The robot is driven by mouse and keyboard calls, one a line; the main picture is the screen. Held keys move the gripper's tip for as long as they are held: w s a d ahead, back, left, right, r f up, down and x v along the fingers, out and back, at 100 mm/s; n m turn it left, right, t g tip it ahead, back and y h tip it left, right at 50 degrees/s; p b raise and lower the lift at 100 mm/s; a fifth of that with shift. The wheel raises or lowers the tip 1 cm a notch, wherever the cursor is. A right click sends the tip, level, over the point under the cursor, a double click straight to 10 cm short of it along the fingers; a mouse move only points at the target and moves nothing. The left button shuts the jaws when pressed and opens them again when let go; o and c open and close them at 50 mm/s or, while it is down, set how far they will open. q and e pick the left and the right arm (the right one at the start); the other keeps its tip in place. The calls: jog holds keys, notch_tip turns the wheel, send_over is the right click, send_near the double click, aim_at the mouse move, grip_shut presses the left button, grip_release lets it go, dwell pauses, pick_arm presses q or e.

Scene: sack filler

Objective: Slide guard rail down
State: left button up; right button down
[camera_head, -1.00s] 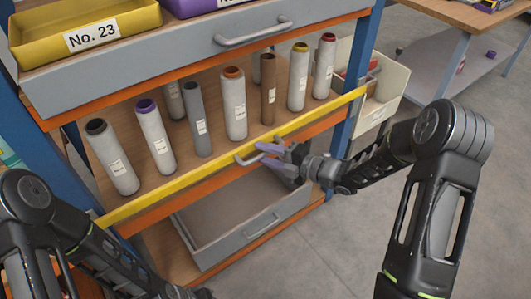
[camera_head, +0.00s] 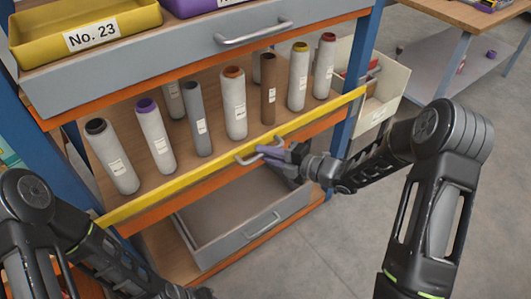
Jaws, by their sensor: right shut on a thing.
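The yellow guard rail (camera_head: 190,182) runs across the front of the shelf that holds upright rolls, along its lower edge. A small grey handle (camera_head: 245,156) sticks out from the rail right of its middle. My right gripper (camera_head: 262,151) is at this handle, with its purple fingers closed around its right part; the fingers hide some of the handle. My left arm (camera_head: 75,235) is at the lower left, and its gripper is not in view.
Several upright rolls, including a grey one (camera_head: 197,120), stand behind the rail. A grey drawer with a handle (camera_head: 240,40) is above. An open grey drawer (camera_head: 250,225) is below. A blue post (camera_head: 352,80) and a cream bin (camera_head: 385,95) are at right.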

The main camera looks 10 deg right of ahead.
dwell(0.9)
notch_tip(320, 180, down, 10)
jog(key=b, duration=0.9)
jog(key=shift+r+b, duration=0.25)
jog(key=shift+b, duration=0.1)
jog(key=shift+s+f, duration=0.1)
jog(key=c, duration=1.6)
grip_release()
jog(key=shift+o, duration=1)
jog(key=v, duration=0.7)
jog(key=shift+s+d, duration=0.2)
jog(key=shift+d, duration=0.05)
